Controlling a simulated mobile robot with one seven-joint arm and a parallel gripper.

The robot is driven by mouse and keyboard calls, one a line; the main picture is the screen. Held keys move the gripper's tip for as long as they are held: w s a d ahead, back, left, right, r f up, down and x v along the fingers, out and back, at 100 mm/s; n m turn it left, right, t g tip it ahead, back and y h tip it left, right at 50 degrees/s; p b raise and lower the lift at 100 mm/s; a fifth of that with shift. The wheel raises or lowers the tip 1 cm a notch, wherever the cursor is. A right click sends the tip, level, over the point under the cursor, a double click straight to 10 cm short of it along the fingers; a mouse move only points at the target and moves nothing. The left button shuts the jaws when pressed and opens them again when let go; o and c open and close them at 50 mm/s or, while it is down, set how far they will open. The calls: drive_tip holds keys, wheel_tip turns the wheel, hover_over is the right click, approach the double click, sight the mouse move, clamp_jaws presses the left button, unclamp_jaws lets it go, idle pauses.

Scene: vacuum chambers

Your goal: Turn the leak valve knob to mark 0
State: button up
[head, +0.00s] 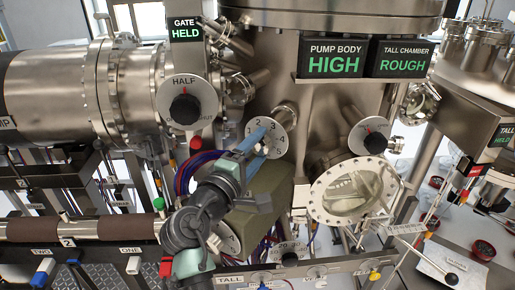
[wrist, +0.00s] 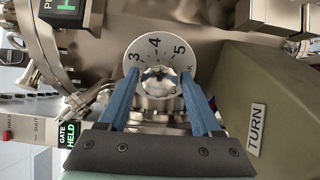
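The round white numbered dial (head: 281,143) is on the chamber's front, with 2 and 3 readable in the head view. In the wrist view the dial (wrist: 137,66) shows 3, 4 and 5 above a shiny metal knob (wrist: 160,82). My gripper (head: 264,128) reaches the dial from the lower left. In the wrist view the two blue fingers of my gripper (wrist: 161,85) stand on either side of the knob, very close to its edges. I cannot tell whether they touch it. The fingers and knob hide the lower dial, and no 0 mark is visible.
An olive-green box (wrist: 265,95) labelled TURN sits right beside my gripper. A HALF dial with a black knob (head: 185,108) is at upper left. Another black-knobbed dial (head: 374,143) and a round glass window (head: 345,195) are to the right. Pipes and cables crowd below.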

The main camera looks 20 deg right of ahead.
drive_tip(key=shift+o, duration=0.9)
drive_tip(key=shift+a, duration=0.1)
drive_tip(key=shift+s+a+f+b, duration=0.1)
drive_tip(key=shift+s+a+b, duration=0.2)
drive_tip(key=b+v, duration=0.4)
drive_tip(key=v, duration=0.8)
drive_tip(key=shift+b, duration=0.4)
